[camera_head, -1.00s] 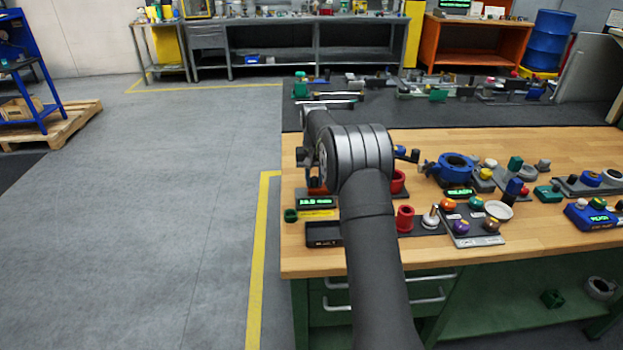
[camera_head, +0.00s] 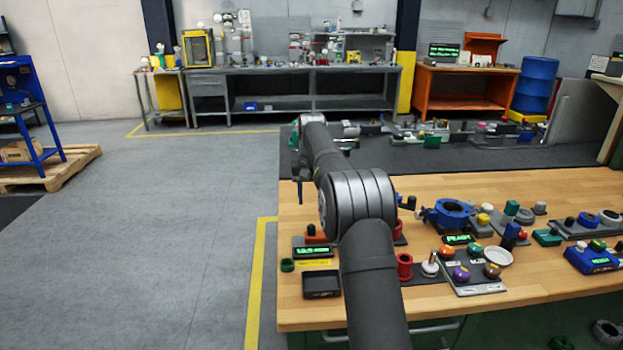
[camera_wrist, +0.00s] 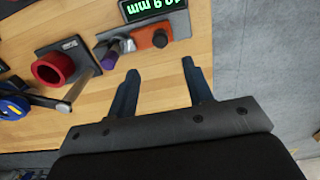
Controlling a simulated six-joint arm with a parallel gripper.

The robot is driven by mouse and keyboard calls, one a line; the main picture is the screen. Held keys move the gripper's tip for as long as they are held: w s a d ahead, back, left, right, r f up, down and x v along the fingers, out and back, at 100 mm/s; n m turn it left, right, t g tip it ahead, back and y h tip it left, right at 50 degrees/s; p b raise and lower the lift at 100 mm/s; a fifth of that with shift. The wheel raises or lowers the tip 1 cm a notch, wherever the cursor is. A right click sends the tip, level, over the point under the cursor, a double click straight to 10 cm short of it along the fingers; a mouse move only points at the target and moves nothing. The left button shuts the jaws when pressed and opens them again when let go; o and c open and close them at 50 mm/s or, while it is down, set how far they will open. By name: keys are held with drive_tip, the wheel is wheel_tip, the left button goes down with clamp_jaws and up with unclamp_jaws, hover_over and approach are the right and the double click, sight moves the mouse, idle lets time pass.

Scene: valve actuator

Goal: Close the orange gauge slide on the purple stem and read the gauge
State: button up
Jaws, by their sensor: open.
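The orange gauge slide (camera_head: 316,236) sits behind the green-lit gauge display (camera_head: 313,252) at the bench's left end. The display (camera_wrist: 150,7) appears upside down at the top edge, cut off, and seems to read 10.9 mm. My gripper (camera_wrist: 160,69) is open and empty, its fingertips apart from the slide and stem. In the head view my arm hides most of it.
A red ring on a dark block (camera_wrist: 53,69), a metal bar (camera_wrist: 80,88) and a blue part (camera_wrist: 14,107) lie left of the stem. A black tray (camera_head: 321,284) and a green ring (camera_head: 287,265) are near the display.

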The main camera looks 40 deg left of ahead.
wheel_tip(320, 180, up, 6)
hover_over(309, 226)
drive_tip(key=shift+w+d+r, duration=0.1)
drive_tip(key=shift+w+d, duration=0.15)
drive_tip(key=shift+d, duration=0.05)
idle(0.4)
wheel_tip(309, 226, down, 18)
drive_tip(key=shift+r, duration=0.25)
drive_tip(key=shift+s+a, duration=0.15)
drive_tip(key=shift+s, duration=0.05)
drive_tip(key=shift+a, duration=0.1)
idle(1.2)
drive_tip(key=shift+o, duration=0.4)
